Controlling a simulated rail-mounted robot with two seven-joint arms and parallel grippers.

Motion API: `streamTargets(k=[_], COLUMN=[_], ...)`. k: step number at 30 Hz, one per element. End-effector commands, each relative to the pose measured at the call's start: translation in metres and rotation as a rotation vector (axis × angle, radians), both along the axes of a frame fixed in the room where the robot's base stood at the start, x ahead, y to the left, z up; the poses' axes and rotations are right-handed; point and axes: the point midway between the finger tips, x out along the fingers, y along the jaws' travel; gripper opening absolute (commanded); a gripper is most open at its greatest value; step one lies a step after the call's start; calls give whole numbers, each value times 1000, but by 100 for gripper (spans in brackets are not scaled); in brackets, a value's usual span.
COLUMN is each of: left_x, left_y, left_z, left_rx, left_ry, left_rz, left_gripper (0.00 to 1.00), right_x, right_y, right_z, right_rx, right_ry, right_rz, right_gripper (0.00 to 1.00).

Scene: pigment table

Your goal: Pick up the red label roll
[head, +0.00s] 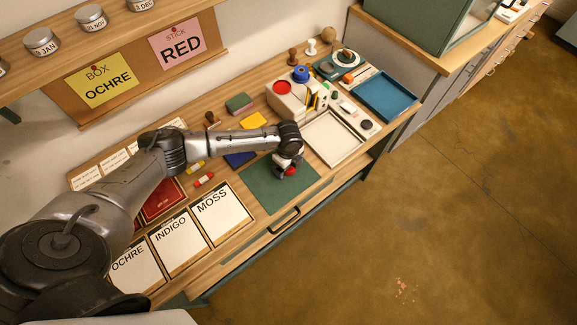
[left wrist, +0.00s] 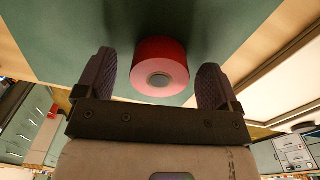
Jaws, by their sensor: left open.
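The red label roll (head: 290,171) rests on the green mat (head: 262,192), mostly under my left gripper in the head view. In the left wrist view the red roll (left wrist: 160,66) shows its pink end face and grey core, between the two fingers. My left gripper (left wrist: 155,85) is open, with a finger on each side of the roll and a visible gap on both sides. In the head view my left gripper (head: 289,166) is over the mat and hides part of the roll. My right gripper is not in view.
A white tray (head: 352,158) lies right of the mat and a blue tray (head: 412,92) beyond it. Cards (head: 222,213) labelled OCHRE, INDIGO and MOSS lie to the left. The mat's front part is clear.

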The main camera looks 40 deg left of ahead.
Motion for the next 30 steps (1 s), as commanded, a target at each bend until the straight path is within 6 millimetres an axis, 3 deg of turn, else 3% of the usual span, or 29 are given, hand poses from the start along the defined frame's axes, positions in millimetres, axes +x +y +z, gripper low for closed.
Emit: streamTargets(k=[2, 18, 30], left_x=[0, 0, 1], left_y=[0, 0, 1], left_z=[0, 0, 9], left_rx=[0, 0, 0], left_ry=[0, 0, -2], left_rz=[0, 0, 1], left_gripper=[84, 33, 33], right_x=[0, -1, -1], right_y=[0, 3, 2], right_z=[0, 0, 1], right_rx=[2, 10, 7], right_ry=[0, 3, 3], right_rz=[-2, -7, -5], right_gripper=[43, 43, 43])
